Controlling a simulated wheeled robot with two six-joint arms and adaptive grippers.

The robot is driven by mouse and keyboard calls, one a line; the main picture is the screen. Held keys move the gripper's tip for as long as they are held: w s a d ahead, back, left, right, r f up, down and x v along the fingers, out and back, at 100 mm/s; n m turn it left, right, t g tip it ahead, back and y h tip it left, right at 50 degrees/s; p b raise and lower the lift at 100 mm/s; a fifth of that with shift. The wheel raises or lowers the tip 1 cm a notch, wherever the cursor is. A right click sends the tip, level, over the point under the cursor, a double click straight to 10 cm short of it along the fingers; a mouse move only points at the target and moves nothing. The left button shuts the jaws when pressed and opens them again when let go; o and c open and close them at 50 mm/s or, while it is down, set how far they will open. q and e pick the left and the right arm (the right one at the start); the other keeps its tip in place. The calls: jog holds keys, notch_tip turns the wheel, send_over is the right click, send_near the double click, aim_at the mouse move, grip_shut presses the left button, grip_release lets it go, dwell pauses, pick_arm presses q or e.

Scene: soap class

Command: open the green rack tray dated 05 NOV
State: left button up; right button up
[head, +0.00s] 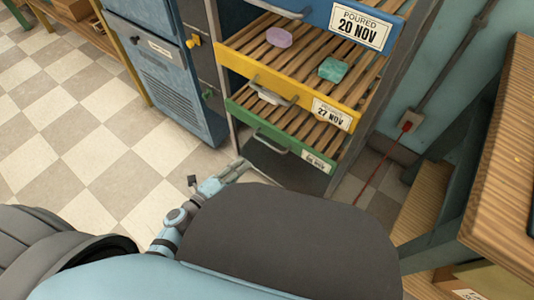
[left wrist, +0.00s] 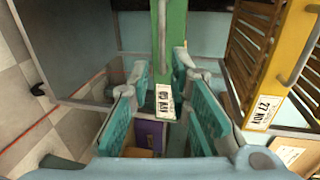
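The green rack tray (head: 290,140) is the lowest tray showing in the rack in the head view, with a grey bar handle (head: 266,146) and a small white label (head: 318,162) too small to read there. In the left wrist view the green front (left wrist: 176,30) runs down the middle, with its handle (left wrist: 162,38) and a sideways label (left wrist: 164,101) that seems to read 05 NOV. My left gripper (head: 236,172) is below and left of the handle in the head view. In the left wrist view its teal-padded fingers (left wrist: 160,68) are apart, either side of the green front, holding nothing. My right gripper is out of view.
Above the green tray are a yellow tray (head: 255,73) labelled 27 NOV, with a purple soap (head: 279,37) and a green soap (head: 333,69), and a blue tray (head: 318,14) labelled 20 NOV. A blue cabinet (head: 170,75) stands left, a wooden table (head: 510,150) right. Checkered floor is clear at left.

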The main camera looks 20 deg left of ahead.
aim_at(267, 143)
pick_arm(q)
jog(key=b+x, duration=0.1)
jog(key=x, duration=0.3)
jog(key=b+x, duration=0.1)
jog(key=x, duration=0.4)
jog(key=b+x, duration=0.1)
jog(key=x, duration=0.3)
jog(key=shift+w+d+r, duration=0.1)
jog(key=shift+w+r, duration=0.1)
jog(key=shift+w, duration=0.1)
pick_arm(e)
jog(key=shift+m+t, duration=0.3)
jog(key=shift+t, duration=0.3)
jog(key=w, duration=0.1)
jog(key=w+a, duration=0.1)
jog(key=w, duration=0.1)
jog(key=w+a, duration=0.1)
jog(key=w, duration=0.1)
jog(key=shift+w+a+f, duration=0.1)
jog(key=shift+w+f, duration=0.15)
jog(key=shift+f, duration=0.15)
pick_arm(q)
grip_shut()
